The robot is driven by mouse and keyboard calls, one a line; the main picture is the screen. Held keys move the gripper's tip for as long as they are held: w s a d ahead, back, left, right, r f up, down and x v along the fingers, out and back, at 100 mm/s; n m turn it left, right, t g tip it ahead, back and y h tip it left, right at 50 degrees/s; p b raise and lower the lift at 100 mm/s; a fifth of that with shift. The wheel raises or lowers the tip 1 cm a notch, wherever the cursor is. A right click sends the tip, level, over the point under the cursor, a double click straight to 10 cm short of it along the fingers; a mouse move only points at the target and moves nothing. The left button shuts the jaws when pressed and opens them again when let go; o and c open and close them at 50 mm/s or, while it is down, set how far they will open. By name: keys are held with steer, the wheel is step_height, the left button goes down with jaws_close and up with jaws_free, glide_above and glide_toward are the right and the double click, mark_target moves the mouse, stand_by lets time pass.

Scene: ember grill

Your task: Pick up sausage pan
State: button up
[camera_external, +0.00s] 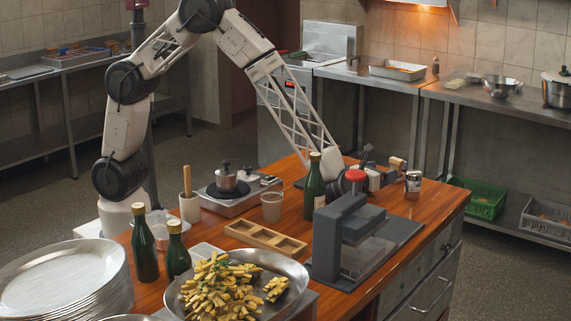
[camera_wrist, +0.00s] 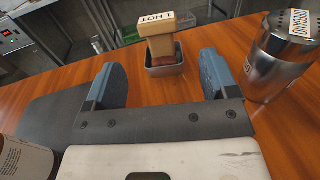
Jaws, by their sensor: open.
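I cannot make out a pan with sausages for certain in either view. A wide round metal pan (camera_external: 296,267) at the front of the wooden table holds yellow fries. My gripper (camera_external: 384,165) is low over the table's far right part. In the wrist view my gripper (camera_wrist: 164,78) has its two blue-grey fingers wide apart, with nothing between them. Beyond the fingertips is a small metal tin (camera_wrist: 165,69) with a wooden block (camera_wrist: 160,45) labelled "1 HOT" standing in it. A metal shaker (camera_wrist: 281,65) stands right of the right finger.
A grey press (camera_external: 340,235), a dark green bottle (camera_external: 314,190) and a wooden divided tray (camera_external: 266,238) stand near my forearm. The shaker (camera_external: 413,184) is close to the gripper. A shallow metal tray (camera_external: 397,71) with reddish contents lies on the back counter.

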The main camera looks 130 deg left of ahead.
mark_target(394, 164)
steer(key=shift+w+a, duration=0.25)
steer(key=shift+a, duration=1.05)
steer(key=shift+w+a+r, duration=0.1)
steer(key=shift+w+a, duration=0.15)
steer(key=shift+a, duration=1.05)
steer(key=shift+w+a, duration=0.2)
steer(key=shift+a, duration=1.05)
steer(key=c, duration=1.1)
steer(key=shift+r, duration=0.2)
step_height(394, 164, up, 10)
steer(key=shift+f, duration=0.15)
